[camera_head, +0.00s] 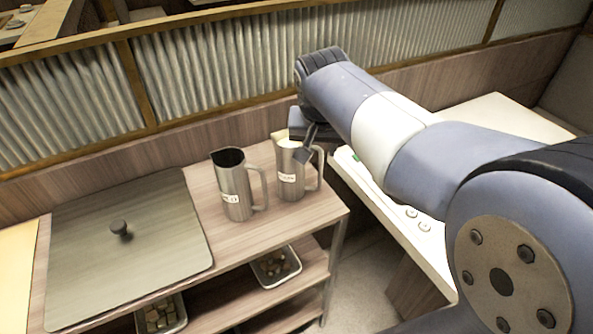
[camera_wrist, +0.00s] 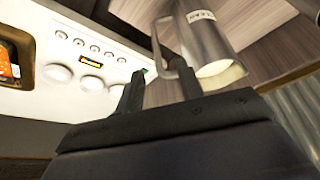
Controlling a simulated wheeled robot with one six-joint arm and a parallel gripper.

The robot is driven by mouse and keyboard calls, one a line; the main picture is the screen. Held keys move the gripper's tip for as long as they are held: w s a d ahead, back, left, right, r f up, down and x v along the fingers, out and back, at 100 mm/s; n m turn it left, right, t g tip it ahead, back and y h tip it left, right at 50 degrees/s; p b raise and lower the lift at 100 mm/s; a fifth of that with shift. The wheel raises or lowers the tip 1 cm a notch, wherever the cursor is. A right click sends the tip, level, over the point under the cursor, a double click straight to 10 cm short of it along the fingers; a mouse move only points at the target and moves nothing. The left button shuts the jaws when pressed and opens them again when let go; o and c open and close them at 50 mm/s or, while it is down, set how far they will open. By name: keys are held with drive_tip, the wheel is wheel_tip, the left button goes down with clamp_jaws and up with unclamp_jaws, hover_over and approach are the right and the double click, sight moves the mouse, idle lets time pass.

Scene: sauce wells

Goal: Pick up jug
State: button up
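Two metal jugs with white labels stand upright on a wooden cart. The right jug (camera_head: 291,180) has something cream-coloured in its mouth, and its handle faces right. The left jug (camera_head: 236,190) looks dark inside. My gripper (camera_head: 307,150) is at the top of the right jug, by its handle. In the wrist view my gripper (camera_wrist: 160,88) is open, its two fingers apart. There the labelled jug (camera_wrist: 207,40) and its handle show just beyond the fingers; the handle appears between them. I cannot tell whether they touch.
A large grey lid (camera_head: 120,255) with a knob covers the cart's left side. Small trays (camera_head: 276,268) sit on the shelf below. A white appliance (camera_head: 385,198) with knobs stands right of the cart. A corrugated partition (camera_head: 215,65) runs behind.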

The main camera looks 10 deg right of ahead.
sight(321, 162)
drive_tip(key=x, duration=0.8)
drive_tip(key=shift+s+d, duration=0.25)
drive_tip(key=shift+c, duration=0.2)
clamp_jaws()
drive_tip(key=shift+r, duration=0.1)
idle(0.8)
